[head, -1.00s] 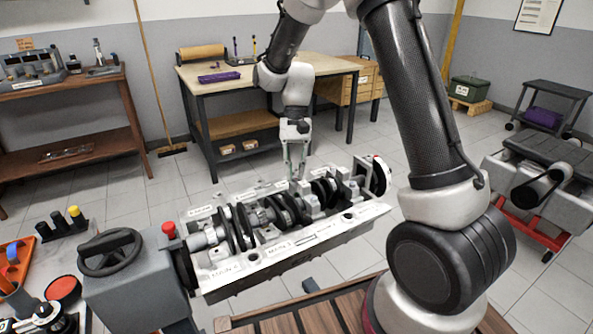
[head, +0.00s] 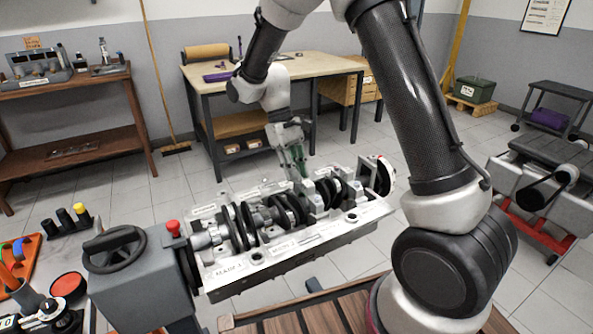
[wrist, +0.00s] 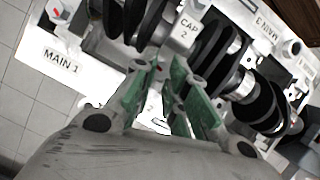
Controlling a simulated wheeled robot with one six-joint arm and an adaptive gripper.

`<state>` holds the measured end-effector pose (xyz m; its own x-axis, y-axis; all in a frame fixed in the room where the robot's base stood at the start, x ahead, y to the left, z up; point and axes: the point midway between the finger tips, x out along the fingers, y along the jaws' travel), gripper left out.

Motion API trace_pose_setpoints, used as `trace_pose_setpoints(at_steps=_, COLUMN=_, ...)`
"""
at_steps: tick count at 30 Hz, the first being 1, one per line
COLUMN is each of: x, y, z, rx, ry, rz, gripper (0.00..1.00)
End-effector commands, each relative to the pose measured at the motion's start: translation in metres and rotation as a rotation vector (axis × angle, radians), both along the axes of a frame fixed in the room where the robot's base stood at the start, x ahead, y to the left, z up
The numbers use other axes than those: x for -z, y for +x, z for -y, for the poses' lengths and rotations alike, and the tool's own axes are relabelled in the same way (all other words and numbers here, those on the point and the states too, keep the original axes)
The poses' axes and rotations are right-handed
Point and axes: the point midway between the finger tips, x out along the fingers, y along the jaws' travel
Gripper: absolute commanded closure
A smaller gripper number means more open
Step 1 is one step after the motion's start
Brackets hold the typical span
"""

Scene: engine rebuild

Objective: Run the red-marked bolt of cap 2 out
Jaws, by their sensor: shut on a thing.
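The engine block (head: 330,237) lies on the stand with the crankshaft (head: 262,218) in it. My gripper (head: 302,176) points down at the far side of the block, by the bearing caps. In the wrist view, cap 2 (wrist: 187,30) with its "CAP 2" label is just beyond the fingertips. My gripper (wrist: 168,68) is shut there with its green-padded fingers close together on the red-marked bolt of cap 2. The fingers mostly hide the bolt, so how far it stands out cannot be told.
A "MAIN 1" label (wrist: 61,60) is on the block at left in the wrist view. Dark crank webs (wrist: 222,55) stand close beside the fingers. A handwheel (head: 114,249) and a red button (head: 173,228) are at the block's left end. A workbench (head: 300,68) stands behind.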

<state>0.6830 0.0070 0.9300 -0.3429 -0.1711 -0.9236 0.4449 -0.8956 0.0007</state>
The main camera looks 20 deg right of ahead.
Motion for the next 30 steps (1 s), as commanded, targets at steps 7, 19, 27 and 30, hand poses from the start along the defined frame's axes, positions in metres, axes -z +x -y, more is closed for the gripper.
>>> trace_pose_setpoints(at_steps=7, x=0.0016, y=-0.0022, z=-0.0006, rx=-0.07, ry=0.0, rz=-0.004, gripper=1.0)
trace_pose_setpoints(at_steps=19, x=0.0018, y=-0.0022, z=-0.0007, rx=-0.084, ry=0.0, rz=-0.005, gripper=1.0)
trace_pose_setpoints(at_steps=27, x=0.0012, y=-0.0018, z=-0.0008, rx=-0.084, ry=0.001, rz=-0.004, gripper=0.76)
trace_pose_setpoints(at_steps=30, x=0.0009, y=-0.0014, z=-0.0008, rx=-0.084, ry=0.0, rz=-0.002, gripper=0.76)
